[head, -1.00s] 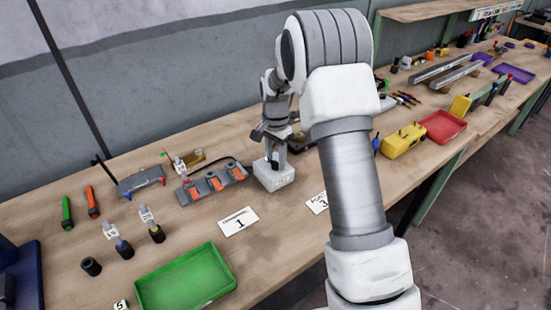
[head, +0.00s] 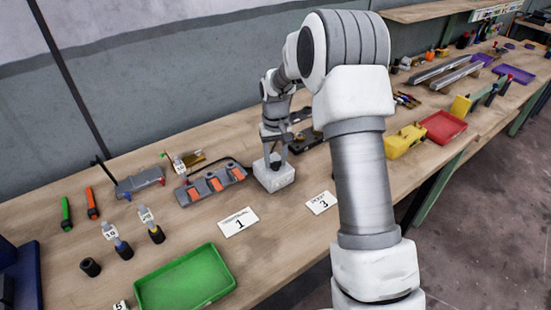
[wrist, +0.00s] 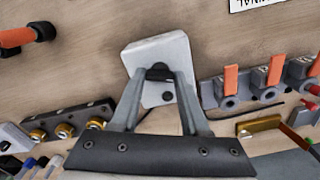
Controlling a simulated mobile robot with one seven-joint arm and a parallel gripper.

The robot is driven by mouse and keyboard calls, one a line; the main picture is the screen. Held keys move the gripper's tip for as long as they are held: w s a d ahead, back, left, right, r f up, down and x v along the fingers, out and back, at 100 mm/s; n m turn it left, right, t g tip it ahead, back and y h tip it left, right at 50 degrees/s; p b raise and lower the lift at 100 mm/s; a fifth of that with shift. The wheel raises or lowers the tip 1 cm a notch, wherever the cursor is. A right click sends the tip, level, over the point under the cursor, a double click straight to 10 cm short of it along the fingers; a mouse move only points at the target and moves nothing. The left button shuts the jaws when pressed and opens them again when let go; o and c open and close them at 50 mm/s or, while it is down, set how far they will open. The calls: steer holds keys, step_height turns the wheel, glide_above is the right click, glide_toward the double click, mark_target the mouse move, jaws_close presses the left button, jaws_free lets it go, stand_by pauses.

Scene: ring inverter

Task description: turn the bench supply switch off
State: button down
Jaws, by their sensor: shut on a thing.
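The bench supply switch (head: 274,182) appears to be the small pale grey box on the wooden bench, near its middle. In the wrist view its pale casing (wrist: 155,50) carries a black knob (wrist: 159,71). My gripper (wrist: 160,78) reaches down over the box, with one finger on each side of the knob, shut on it. In the head view my gripper (head: 276,162) stands upright over the box and partly hides its top. The exact turn position of the knob cannot be told.
A grey terminal strip with orange levers (head: 212,186) lies close left of the box. A dark strip with brass posts (wrist: 70,128) is on its other side. Cards 1 (head: 238,222) and 3 (head: 320,203) and a green tray (head: 185,280) lie in front.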

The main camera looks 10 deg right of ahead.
mark_target(275, 162)
steer(key=shift+r+n, duration=0.1)
steer(key=shift+n, duration=1.9)
steer(key=shift+c, duration=2)
jaws_free()
step_height(275, 162, up, 17)
steer(key=p, duration=0.1)
steer(key=shift+r, duration=0.2)
